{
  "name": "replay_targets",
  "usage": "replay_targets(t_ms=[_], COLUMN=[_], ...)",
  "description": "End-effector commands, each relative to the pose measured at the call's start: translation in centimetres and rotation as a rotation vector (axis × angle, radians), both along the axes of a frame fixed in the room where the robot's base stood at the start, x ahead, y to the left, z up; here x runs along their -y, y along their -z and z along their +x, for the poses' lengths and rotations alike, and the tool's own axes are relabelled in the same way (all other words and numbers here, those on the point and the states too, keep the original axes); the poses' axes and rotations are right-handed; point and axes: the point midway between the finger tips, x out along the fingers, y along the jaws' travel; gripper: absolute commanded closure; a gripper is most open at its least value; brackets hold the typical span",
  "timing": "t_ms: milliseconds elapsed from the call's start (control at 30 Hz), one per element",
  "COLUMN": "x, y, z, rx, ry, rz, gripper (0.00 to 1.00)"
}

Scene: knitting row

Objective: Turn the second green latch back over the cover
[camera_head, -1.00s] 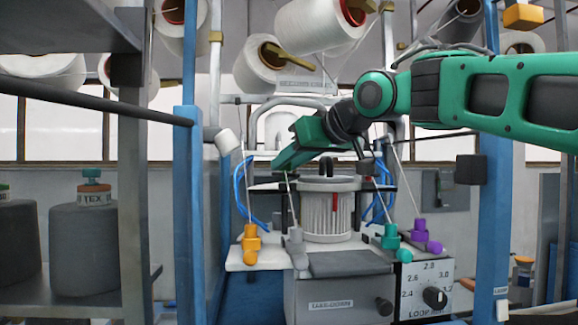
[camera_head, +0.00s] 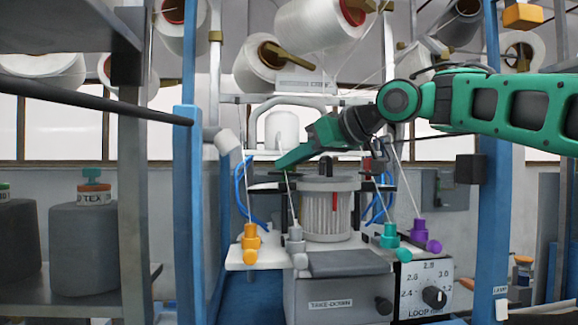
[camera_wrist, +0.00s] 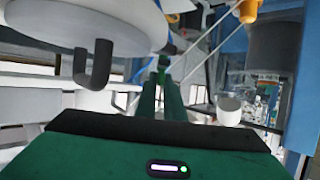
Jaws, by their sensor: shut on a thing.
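The ribbed white cylinder (camera_head: 328,212) with a grey lid, apparently the cover, stands on the machine in the middle of the head view. A red piece shows on its front. My gripper (camera_head: 281,165) reaches in from the right, its tips just left of and above the lid. In the wrist view my gripper's narrow fingers (camera_wrist: 162,80) are shut on a small green piece (camera_wrist: 162,63), which looks like the green latch. Its exact angle over the cover cannot be told. A second latch cannot be made out clearly.
Yellow (camera_head: 250,243), grey (camera_head: 296,244), teal (camera_head: 389,237) and purple (camera_head: 427,236) yarn guides stand around the machine front, with thin yarns rising from them. Blue posts (camera_head: 187,220) flank the machine. White yarn cones (camera_head: 312,25) hang above.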

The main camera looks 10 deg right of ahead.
Motion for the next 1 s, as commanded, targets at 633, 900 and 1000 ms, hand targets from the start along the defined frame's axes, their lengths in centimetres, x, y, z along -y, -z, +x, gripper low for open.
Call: replay_targets(t_ms=[633, 900, 1000], x=[0.48, 0.39, 0.35], y=[-0.3, -0.19, -0.15], z=[0.35, 0.27, 0.23], rx=[0.008, 0.005, 0.005], ry=[-0.127, -0.13, -0.131], rz=[0.004, 0.002, 0.001], gripper=[1.0, 0.73, 0.73])
